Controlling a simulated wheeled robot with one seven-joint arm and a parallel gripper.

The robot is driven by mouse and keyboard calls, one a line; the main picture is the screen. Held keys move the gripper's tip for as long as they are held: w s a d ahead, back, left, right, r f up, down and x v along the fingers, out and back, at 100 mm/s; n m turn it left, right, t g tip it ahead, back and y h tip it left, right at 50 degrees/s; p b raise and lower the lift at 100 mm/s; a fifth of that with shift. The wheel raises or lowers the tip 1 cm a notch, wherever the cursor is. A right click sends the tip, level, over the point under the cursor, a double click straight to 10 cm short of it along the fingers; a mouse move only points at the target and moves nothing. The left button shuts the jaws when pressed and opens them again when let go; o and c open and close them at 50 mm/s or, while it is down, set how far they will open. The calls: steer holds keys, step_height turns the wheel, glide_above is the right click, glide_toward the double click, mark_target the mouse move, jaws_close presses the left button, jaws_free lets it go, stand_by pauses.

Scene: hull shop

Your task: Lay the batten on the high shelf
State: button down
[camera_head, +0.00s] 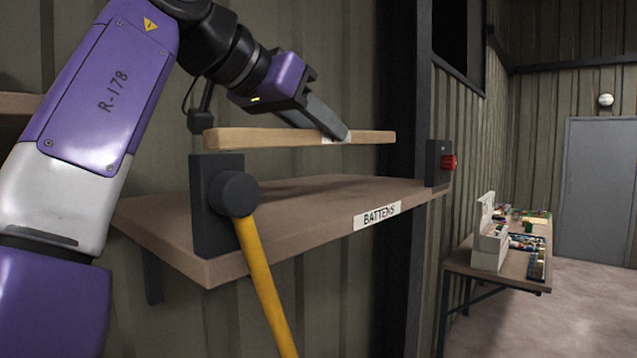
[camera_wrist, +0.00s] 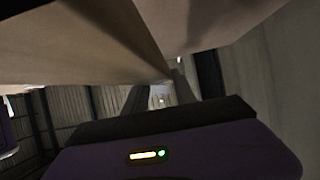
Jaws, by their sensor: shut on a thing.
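The batten (camera_head: 265,138) is a long, light wooden bar, roughly level in the head view, with a white mark near my fingers. My gripper (camera_head: 338,134) comes down from the upper left and is shut on the batten right of its middle. The batten is above the high shelf (camera_head: 290,238), a brown board with a white "BATTENS" label on its front edge. A gap shows between batten and board, and a shadow lies on the board. In the wrist view, tan wooden surfaces fill the top and the fingers (camera_wrist: 158,92) are dark; the contact is unclear.
A dark block with a round hub (camera_head: 234,194) and yellow handle (camera_head: 265,285) stands before the shelf's left part. A dark post (camera_head: 400,90) and a red button (camera_head: 449,162) are at its right end. A workbench (camera_head: 500,262) with small parts stands farther right. The shelf top looks clear.

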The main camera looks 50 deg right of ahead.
mark_target(320, 204)
step_height(320, 204, down, 9)
steer(key=shift+s+r+p, duration=0.1)
steer(key=shift+r+p, duration=0.1)
steer(key=shift+p, duration=0.4)
steer(key=c, duration=1)
jaws_free()
steer(key=b+v, duration=0.3)
steer(key=v, duration=0.9)
